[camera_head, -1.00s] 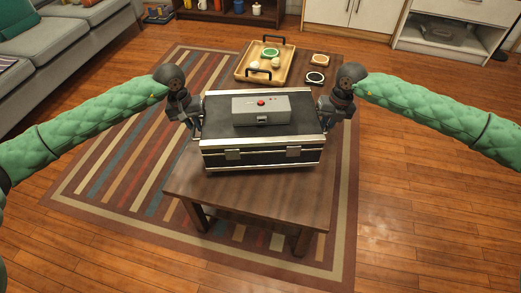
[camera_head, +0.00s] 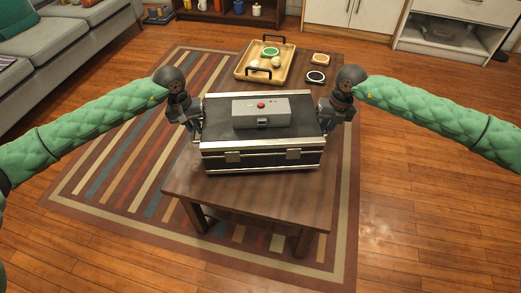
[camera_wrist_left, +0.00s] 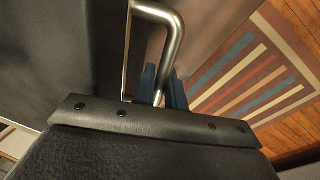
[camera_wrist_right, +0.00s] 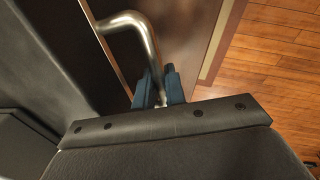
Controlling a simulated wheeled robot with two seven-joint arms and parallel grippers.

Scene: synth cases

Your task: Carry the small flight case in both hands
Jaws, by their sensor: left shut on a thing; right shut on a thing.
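The small flight case (camera_head: 262,159) is black with silver metal edges and two latches on its front. It is level, at the near part of the wooden table; I cannot tell whether it touches the top.
The wooden table (camera_head: 290,210) stands on a striped rug (camera_head: 120,165). A grey sofa (camera_head: 60,50) is at the left. Floor (camera_head: 420,220) at the right is clear.

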